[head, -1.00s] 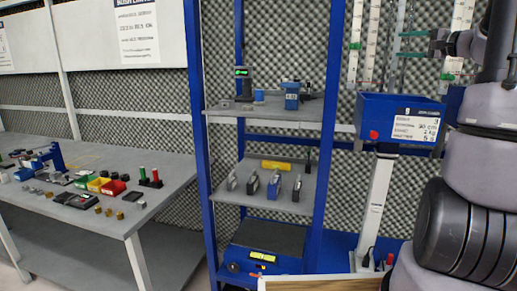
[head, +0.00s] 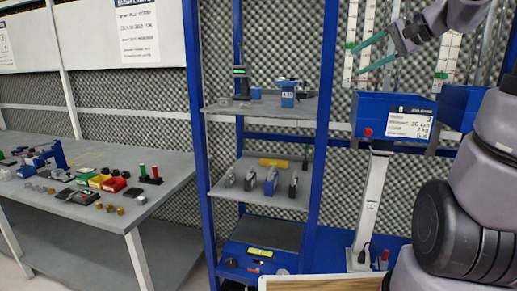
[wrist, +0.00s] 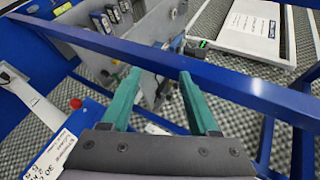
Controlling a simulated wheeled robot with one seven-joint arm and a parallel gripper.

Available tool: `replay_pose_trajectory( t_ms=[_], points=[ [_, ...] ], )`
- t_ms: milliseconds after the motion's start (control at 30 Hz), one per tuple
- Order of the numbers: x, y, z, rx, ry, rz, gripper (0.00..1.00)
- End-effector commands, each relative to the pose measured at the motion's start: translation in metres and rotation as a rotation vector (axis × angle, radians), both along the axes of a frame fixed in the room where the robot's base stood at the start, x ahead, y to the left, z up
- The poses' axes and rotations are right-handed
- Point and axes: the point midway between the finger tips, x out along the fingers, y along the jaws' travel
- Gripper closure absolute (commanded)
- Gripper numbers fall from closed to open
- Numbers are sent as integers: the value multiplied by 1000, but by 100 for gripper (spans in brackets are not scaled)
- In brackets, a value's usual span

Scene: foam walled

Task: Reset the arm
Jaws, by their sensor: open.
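My gripper (head: 368,53) is at the upper right of the head view, raised above the blue box with the label. Its two teal fingers are apart with nothing between them, pointing left toward the blue shelf frame. In the wrist view the open fingers of my gripper (wrist: 160,92) also show empty, with a blue rail of the shelf frame crossing beyond them. My grey arm bends down the right side of the head view.
A blue shelf unit (head: 329,100) with devices stands in the centre. A blue labelled box (head: 365,115) on a white post stands right of it, below my gripper. A grey workbench (head: 150,195) with small parts is at left. Foam covers the walls.

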Motion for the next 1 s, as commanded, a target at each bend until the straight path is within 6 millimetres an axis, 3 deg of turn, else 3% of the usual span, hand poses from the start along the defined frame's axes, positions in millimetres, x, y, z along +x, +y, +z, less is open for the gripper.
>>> replay_pose_trajectory(
  t_ms=[33, 167, 300, 400, 600, 1000],
  points=[
    [-26, 20, -6, -72, 23, 37, 39],
    [-89, 47, -36, -302, 78, 96, 39],
    [-140, 50, -60, -532, 67, 114, 39],
    [-161, 46, -70, -652, 35, 111, 39],
    [-177, 38, -76, -764, -11, 98, 39],
    [-177, 38, -76, -770, -12, 96, 39]
  ],
)
